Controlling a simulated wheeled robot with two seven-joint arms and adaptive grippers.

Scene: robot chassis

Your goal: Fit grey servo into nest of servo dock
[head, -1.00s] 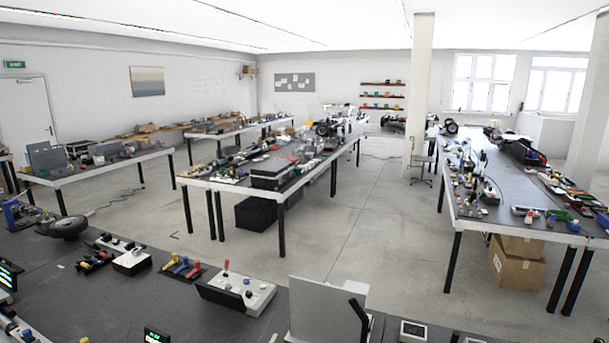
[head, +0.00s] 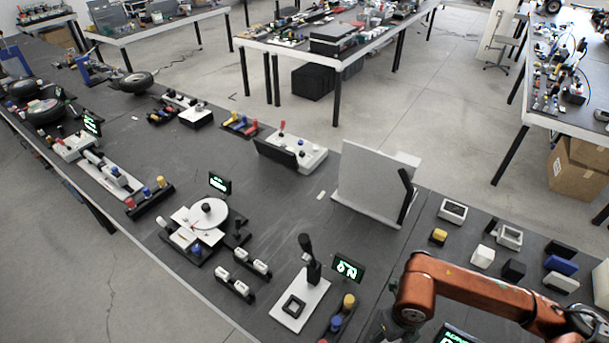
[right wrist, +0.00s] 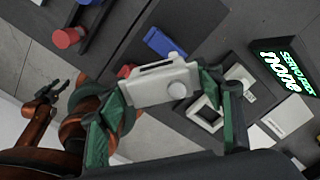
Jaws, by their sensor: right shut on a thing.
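My right gripper (right wrist: 167,92) has green fingers and is shut on the grey servo (right wrist: 158,82), a pale block with a round boss and a slotted top. The servo is held above the bench. The servo dock's sign (right wrist: 285,66) reads "SERVO DOCK none" at the right of the right wrist view. A pale square frame (right wrist: 204,116), perhaps the nest, lies between the servo and the sign, partly hidden by a finger. In the head view, only the sign's top (head: 456,336) shows at the bottom edge. My left gripper (right wrist: 48,92) is small at the left of the right wrist view, its fingers apart and empty.
A blue block (right wrist: 165,43) and red knobs (right wrist: 67,38) are near the held servo. In the head view, small blocks (head: 513,270) stand on the right of the bench. A grey panel (head: 372,185) stands upright behind. A lever fixture (head: 300,300) is left of my right arm.

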